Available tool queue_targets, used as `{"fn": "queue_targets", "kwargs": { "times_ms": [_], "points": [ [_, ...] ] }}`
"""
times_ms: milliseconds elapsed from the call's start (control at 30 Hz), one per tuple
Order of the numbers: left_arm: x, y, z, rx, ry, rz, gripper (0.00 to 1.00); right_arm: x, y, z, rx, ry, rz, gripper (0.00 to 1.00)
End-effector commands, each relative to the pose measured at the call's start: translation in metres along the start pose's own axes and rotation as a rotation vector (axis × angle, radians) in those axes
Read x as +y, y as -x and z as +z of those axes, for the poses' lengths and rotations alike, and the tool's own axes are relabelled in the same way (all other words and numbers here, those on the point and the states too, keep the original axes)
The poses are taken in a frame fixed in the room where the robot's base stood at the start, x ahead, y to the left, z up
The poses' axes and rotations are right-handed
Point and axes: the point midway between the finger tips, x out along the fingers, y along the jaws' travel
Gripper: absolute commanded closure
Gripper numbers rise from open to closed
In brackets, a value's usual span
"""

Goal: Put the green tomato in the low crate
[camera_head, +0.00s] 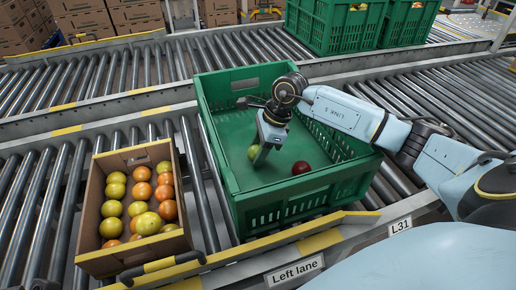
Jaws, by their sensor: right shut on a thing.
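A green tomato (254,152) is inside the low green crate (226,185), near the middle of its floor. My right gripper (262,153) reaches down into the crate and is shut on the green tomato, partly covering it. I cannot tell whether the tomato touches the crate floor. A dark red tomato (301,168) lies on the crate floor to the right of the gripper, apart from it. My left gripper is not in view.
A cardboard box (90,210) of green, yellowish and orange tomatoes stands left of the crate on the rollers. More green crates (330,30) stand on the far conveyor. Metal rails (95,107) separate the lanes. A Left lane label (294,271) marks the front rail.

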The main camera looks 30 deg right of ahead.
Motion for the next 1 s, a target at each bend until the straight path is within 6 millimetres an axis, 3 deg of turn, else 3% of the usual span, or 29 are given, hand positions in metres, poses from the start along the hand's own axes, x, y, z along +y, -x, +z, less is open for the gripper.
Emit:
{"fn": "queue_targets", "kwargs": {
  "times_ms": [433, 467, 633, 833, 933, 1000],
  "points": [
    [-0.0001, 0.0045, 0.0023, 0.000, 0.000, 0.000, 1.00, -0.0002, -0.0065, -0.0027, 0.000, 0.000, -0.001, 0.65],
    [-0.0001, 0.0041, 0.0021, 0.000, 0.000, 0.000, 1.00, -0.0002, -0.0061, -0.0025, 0.000, 0.000, -0.001, 0.50],
    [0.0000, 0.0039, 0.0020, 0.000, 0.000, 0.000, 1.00, -0.0002, -0.0058, -0.0025, 0.000, 0.000, -0.001, 0.29],
    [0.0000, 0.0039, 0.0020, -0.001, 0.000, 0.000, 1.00, -0.0001, -0.0060, -0.0026, 0.000, 0.000, 0.000, 0.30],
    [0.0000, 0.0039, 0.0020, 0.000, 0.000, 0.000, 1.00, -0.0001, -0.0060, -0.0026, 0.000, 0.000, 0.000, 0.43],
    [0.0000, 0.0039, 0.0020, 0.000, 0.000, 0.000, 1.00, -0.0001, -0.0060, -0.0026, 0.000, 0.000, 0.000, 0.44]
  ]
}}
